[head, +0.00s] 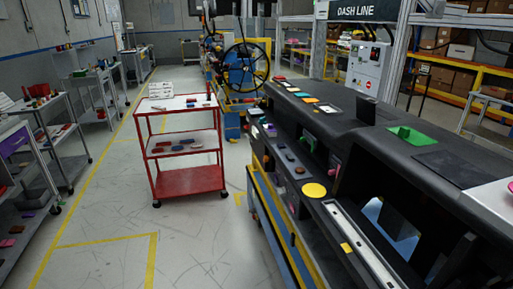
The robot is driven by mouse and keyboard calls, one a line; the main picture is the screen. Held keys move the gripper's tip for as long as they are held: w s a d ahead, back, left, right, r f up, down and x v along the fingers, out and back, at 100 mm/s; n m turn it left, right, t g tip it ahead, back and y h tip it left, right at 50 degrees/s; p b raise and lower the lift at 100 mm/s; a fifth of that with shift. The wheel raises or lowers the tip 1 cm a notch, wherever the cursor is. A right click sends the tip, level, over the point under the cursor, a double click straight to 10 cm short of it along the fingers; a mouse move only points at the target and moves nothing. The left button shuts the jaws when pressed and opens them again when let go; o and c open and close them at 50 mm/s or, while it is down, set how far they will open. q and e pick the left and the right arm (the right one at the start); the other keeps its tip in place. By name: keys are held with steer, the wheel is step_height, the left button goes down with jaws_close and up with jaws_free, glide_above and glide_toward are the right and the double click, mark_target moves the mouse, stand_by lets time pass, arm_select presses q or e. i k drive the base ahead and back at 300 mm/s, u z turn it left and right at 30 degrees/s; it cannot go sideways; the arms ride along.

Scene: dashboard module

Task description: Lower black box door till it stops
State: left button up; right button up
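The black dashboard module (385,165) runs along the right side of the view. Its front has several dark openings. A large opening near the lower right holds a light blue area and a dark upright panel (402,222). Another dark tilted panel (452,258) stands farther right, near the bottom edge. I cannot tell for sure which of these is the black box door, or how far it is open. Neither of my grippers is in view.
A red cart (187,184) with small items stands left of the dashboard. A light strip (352,243) and a yellow disc (314,190) lie along the dashboard's front ledge. A green block (411,135) is on its top. Grey shelves line the left; the floor between is clear.

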mark_target(259, 149)
steer(key=u, duration=0.3)
steer(key=k, duration=0.35)
steer(key=u, duration=0.85)
steer(key=i, duration=1.45)
steer(key=z, duration=1.45)
steer(key=i, duration=0.75)
steer(key=z, duration=0.85)
